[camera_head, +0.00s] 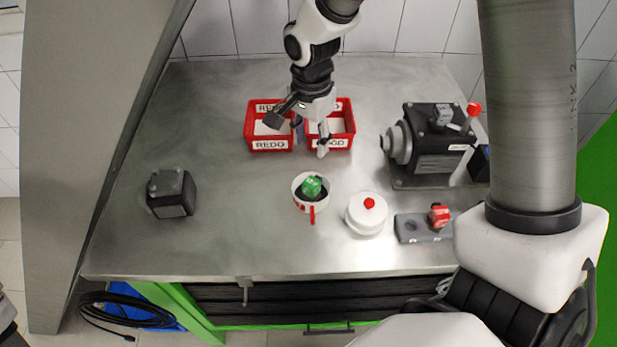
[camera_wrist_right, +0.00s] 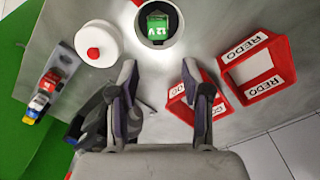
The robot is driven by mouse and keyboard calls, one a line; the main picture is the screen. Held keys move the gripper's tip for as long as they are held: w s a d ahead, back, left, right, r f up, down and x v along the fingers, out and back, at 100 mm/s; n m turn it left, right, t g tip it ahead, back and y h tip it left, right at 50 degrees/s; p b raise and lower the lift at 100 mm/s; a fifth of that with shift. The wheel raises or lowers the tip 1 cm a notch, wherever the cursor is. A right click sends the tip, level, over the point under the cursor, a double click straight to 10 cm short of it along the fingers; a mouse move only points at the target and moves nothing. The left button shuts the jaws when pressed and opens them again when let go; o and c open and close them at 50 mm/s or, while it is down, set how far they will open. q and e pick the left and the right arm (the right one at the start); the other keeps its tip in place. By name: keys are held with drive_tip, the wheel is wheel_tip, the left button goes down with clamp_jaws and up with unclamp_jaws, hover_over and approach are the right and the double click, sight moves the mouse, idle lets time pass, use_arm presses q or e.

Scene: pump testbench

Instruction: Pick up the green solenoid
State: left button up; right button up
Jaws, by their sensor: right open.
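The green solenoid (camera_head: 311,186) sits inside a round white cup (camera_head: 298,200) with a red handle, near the middle of the table. In the right wrist view the solenoid (camera_wrist_right: 158,24) shows a "12V" label, and the cup rim is partly cut off by the top edge. My right gripper (camera_head: 311,143) is open and empty. It hangs over the red bins, behind the cup in the head view and apart from the solenoid. Its two fingers (camera_wrist_right: 165,92) are spread in the wrist view. My left gripper does not show.
Two red bins (camera_head: 270,145) stand behind the cup, at least one labelled REDO. A white lidded pot (camera_head: 366,222) with a red knob is right of the cup, beside a grey block (camera_head: 412,228). A pump (camera_head: 440,150) stands right; a dark box (camera_head: 171,193) left.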

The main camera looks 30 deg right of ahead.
drive_tip(key=b, duration=0.3)
hover_over(312, 182)
wheel_tip(312, 182, down, 4)
drive_tip(key=shift+s+f, duration=0.1)
drive_tip(key=shift+s, duration=0.05)
drive_tip(key=f+b, duration=0.2)
drive_tip(key=shift+w+f, duration=0.3)
drive_tip(key=shift+w, duration=0.1)
drive_tip(key=shift+w+f, duration=0.15)
drive_tip(key=shift+f, duration=0.05)
drive_tip(key=f, duration=0.2)
drive_tip(key=s+f+p, duration=0.1)
drive_tip(key=f, duration=0.1)
drive_tip(key=shift+f, duration=0.1)
drive_tip(key=f, duration=0.3)
drive_tip(key=shift+w, duration=0.25)
drive_tip(key=shift+s+r, duration=0.1)
drive_tip(key=shift+r, duration=0.05)
drive_tip(key=shift+c, duration=1.3)
drive_tip(key=c, duration=0.5)
